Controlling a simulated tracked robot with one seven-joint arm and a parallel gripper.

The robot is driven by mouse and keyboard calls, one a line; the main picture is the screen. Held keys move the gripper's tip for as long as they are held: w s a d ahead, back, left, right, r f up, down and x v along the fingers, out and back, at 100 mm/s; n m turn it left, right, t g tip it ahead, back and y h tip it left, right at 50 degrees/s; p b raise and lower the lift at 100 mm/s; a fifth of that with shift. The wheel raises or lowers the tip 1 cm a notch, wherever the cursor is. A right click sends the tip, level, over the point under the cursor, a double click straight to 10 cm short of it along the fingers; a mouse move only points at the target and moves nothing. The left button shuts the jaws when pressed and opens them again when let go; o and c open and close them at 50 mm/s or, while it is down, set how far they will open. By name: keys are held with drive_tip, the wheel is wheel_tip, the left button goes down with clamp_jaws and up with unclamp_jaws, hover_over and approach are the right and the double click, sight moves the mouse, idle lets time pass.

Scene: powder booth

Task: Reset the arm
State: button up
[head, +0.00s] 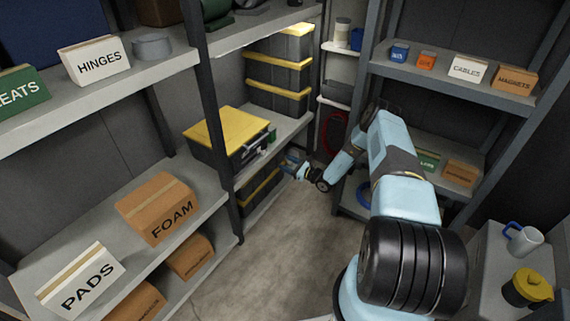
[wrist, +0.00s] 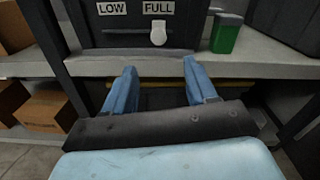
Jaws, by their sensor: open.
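My gripper (wrist: 160,77) is open in the wrist view, its two blue fingers apart with nothing between them. It points at the front edge of a grey shelf (wrist: 255,68). In the head view my gripper (head: 292,163) is small and partly hidden, close to the shelf that carries a black bin with a yellow lid (head: 227,125). My light blue arm reaches out from the lower right to that shelf.
A dark bin front with LOW and FULL labels (wrist: 157,8) and a white tab (wrist: 158,34) stands beyond my fingers. A green box (wrist: 226,34) is right of it. Shelves with boxes marked FOAM (head: 160,205) and PADS (head: 82,284) line the left. Bare floor (head: 290,225) lies between the racks.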

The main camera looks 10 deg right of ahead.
idle(0.3)
drive_tip(key=s+a+r+n+g, duration=0.2)
drive_tip(key=r+n+g, duration=0.25)
drive_tip(key=r, duration=0.75)
drive_tip(key=s+a+r+n+g, duration=0.3)
drive_tip(key=r+n, duration=0.2)
drive_tip(key=r, duration=0.7)
drive_tip(key=s+a+r+n+g, duration=0.2)
drive_tip(key=r+n+g, duration=0.25)
drive_tip(key=r, duration=0.75)
drive_tip(key=s+r+n+h, duration=0.5)
drive_tip(key=s+r, duration=0.9)
drive_tip(key=r, duration=0.2)
drive_tip(key=s+d+r+n+t+h, duration=0.1)
drive_tip(key=s+d+r+n+h, duration=0.1)
drive_tip(key=s, duration=0.8)
drive_tip(key=s+d+r+n+t+h, duration=0.2)
drive_tip(key=s+r, duration=0.4)
drive_tip(key=s, duration=0.4)
drive_tip(key=s+d+r+n+t+h, duration=0.1)
drive_tip(key=s+d+r+h, duration=0.2)
drive_tip(key=s, duration=0.8)
drive_tip(key=shift+d+r+n+t+h, duration=0.4)
drive_tip(key=shift+d+r, duration=0.15)
drive_tip(key=shift+d, duration=0.6)
